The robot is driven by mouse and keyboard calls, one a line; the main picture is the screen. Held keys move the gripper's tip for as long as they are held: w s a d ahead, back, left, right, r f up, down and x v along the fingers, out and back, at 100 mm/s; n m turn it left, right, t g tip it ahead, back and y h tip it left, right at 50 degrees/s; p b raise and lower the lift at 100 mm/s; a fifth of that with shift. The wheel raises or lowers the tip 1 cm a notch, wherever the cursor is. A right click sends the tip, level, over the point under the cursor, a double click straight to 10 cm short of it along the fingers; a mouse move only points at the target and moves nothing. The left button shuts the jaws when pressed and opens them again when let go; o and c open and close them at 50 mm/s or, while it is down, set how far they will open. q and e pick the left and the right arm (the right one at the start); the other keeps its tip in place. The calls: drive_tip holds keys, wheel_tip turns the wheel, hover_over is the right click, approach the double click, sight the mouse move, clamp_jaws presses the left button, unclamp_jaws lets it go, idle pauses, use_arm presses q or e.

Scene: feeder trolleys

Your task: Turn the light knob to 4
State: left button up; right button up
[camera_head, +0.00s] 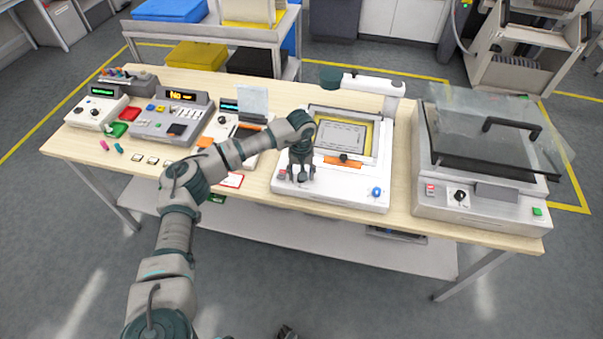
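The white inspection station (330,194) with a camera arm above it stands mid-table. Its sloping front panel has a blue round control (376,192) at the right and a small red control (282,174) at the left. I cannot read any label or scale, so I cannot tell which control is the light knob. My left gripper (301,177) points down over the left part of this front panel, just right of the red control. It hides the panel under it. Its fingers are too small to show their gap or whether they touch anything. My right gripper is not in view.
A lidded machine (480,195) with a black knob stands close at the right. Left of my arm are a white device (222,130), a grey console (170,125) with a lit display, and a smaller control box (97,112). A shelf with bins stands behind.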

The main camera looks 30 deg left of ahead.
use_arm(q)
drive_tip(key=shift+r, duration=0.25)
wheel_tip(320, 180, up, 11)
drive_tip(key=shift+r, duration=0.15)
idle(0.4)
